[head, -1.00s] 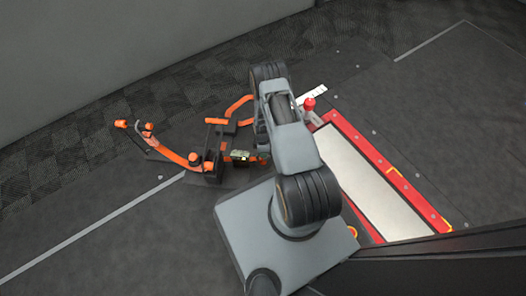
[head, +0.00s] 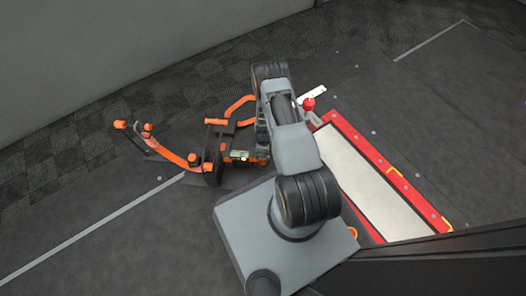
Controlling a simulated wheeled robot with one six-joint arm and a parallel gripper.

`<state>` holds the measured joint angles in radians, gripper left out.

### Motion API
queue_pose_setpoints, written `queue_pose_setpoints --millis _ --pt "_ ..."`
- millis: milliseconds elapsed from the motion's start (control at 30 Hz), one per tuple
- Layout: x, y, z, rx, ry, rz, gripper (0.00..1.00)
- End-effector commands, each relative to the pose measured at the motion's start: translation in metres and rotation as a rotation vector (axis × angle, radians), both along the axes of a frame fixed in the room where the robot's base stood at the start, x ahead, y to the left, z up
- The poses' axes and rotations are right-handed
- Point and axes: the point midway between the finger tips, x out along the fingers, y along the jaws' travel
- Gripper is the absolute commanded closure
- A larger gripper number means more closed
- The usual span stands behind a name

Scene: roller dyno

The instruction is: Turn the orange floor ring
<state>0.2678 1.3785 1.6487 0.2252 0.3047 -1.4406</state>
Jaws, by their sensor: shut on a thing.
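I cannot pick out a whole orange floor ring. Orange parts show on a low black-and-orange stand (head: 180,158) on the floor left of my arm, with a curved bar, upright knobs and a bent orange bar at the back (head: 237,106). A small orange piece (head: 257,161) shows beside my arm, partly covered by it.
A grey wall is behind. The dark floor at front left is clear.

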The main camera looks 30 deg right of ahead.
Motion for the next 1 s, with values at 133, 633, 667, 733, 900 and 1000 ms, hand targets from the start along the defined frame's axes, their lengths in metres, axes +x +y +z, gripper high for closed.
queue_pose_setpoints --millis 133,633,667,733,900,1000 --pt "-0.004 0.001 -0.001 0.004 0.01 -0.004 0.72" --pt "0.001 -0.001 0.009 0.001 0.001 0.0 0.58" --pt "0.002 -0.001 0.013 0.001 0.001 0.0 0.58" --pt "0.003 -0.002 0.025 0.001 0.001 0.0 0.58" --pt "0.009 -0.006 0.061 0.0 0.0 0.0 0.58" --pt "0.012 -0.009 0.081 0.0 0.001 -0.001 0.58"
